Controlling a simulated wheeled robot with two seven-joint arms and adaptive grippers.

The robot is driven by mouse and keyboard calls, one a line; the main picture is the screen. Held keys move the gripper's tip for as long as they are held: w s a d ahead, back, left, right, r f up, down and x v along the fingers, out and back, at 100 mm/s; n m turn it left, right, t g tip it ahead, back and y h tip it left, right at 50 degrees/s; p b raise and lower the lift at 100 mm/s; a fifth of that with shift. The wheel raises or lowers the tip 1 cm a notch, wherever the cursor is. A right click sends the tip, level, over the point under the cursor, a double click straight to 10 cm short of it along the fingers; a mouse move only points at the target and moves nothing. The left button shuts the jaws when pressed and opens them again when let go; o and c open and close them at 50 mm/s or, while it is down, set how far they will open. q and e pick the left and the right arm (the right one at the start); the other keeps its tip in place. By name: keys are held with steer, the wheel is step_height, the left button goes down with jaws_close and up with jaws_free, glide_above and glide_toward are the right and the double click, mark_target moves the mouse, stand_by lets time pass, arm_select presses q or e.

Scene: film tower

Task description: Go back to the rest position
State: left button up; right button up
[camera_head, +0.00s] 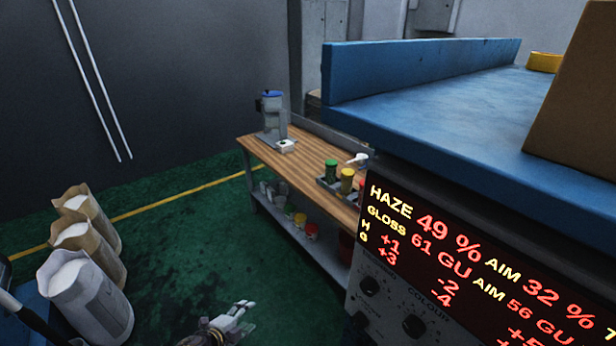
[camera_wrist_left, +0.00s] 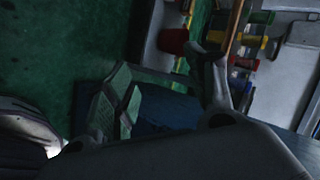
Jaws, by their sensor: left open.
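My left gripper (camera_head: 240,316) shows at the bottom middle of the head view, low over the green floor, between the sacks and the display panel. In the left wrist view its fingers (camera_wrist_left: 168,92) are spread apart, and I see nothing held between them. Most of my left arm is outside the head view. My right gripper is not in view.
Open sacks (camera_head: 92,300) of pale material stand at the lower left. A wooden workbench (camera_head: 308,166) holds a grey device (camera_head: 272,118) and jars. A display panel (camera_head: 470,262) and blue surface (camera_head: 450,125) fill the right. Green floor (camera_head: 190,240) is clear between.

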arm_select(q)
steer(key=s+a+f+n+g+y, duration=0.1)
steer(key=a+f+n+y, duration=0.15)
steer(key=a+f, duration=0.45)
steer(key=s+a+f+n+g+y+b, duration=0.1)
steer(key=s+a+f+n, duration=0.1)
steer(key=a+f+n, duration=0.35)
steer(key=s+a+f+n+y, duration=0.1)
steer(key=a+f+n+y, duration=0.1)
steer(key=a+f, duration=0.55)
steer(key=s+a+f+n+g+y, duration=0.1)
steer(key=s+a+f+n+g, duration=0.25)
steer(key=s+f, duration=0.9)
steer(key=s+d+f+n+g+b, duration=0.1)
steer(key=s+d+f, duration=0.1)
steer(key=s+d, duration=0.4)
steer(key=s+d+f+n+g+h+b, duration=0.1)
steer(key=s+d+f, duration=0.2)
steer(key=s, duration=0.9)
steer(key=s+d+f+n+g+b, duration=0.1)
steer(key=s+d+f+n, duration=0.1)
steer(key=s+d, duration=0.6)
steer(key=shift+s+d+f, duration=0.35)
steer(key=shift+s+f, duration=0.05)
steer(key=shift+f, duration=0.35)
steer(key=shift+g+h, duration=0.25)
steer(key=shift+d, duration=0.1)
